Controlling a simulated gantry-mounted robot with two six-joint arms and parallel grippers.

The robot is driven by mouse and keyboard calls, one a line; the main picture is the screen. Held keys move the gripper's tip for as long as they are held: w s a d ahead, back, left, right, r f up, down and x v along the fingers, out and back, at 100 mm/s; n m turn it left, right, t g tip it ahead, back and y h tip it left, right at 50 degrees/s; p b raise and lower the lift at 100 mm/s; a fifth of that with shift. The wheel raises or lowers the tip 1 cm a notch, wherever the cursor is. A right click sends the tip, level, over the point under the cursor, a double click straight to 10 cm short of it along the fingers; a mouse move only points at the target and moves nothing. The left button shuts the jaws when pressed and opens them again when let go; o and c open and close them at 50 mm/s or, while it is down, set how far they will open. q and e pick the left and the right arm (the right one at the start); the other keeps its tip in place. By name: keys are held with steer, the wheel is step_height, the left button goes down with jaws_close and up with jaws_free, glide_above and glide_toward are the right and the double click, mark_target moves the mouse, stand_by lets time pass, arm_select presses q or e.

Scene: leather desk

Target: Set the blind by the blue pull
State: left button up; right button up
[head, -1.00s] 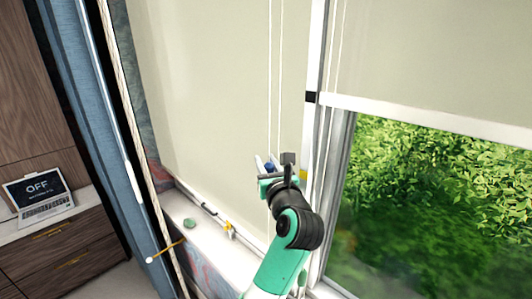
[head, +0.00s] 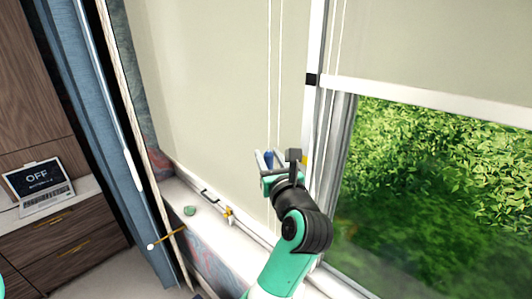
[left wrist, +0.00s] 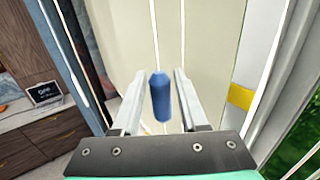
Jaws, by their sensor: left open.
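The blue pull (head: 269,160) hangs upright on a white cord in front of the cream left blind (head: 205,90). In the left wrist view the pull (left wrist: 160,95) stands between my left gripper's two fingers (left wrist: 157,100), with a visible gap on each side. The left gripper (head: 271,162) is open around the pull in the head view. The left blind hangs down close to the sill. The right blind (head: 430,50) is partly raised, its white bottom bar (head: 430,102) about level with a black mark (head: 311,80) on the window frame. My right gripper is out of view.
A second cord hangs beside the pull's cord. A yellow piece (left wrist: 240,97) is on the white frame to the right. The sill (head: 180,195) holds a green stone-like item (head: 190,211) and a small yellow item (head: 228,212). A laptop (head: 38,182) stands on the left cabinet.

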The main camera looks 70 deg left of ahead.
arm_select(q)
steer(key=s+d+b, duration=0.1)
steer(key=d, duration=0.7)
steer(key=shift+s+d, duration=0.2)
steer(key=shift+d, duration=0.05)
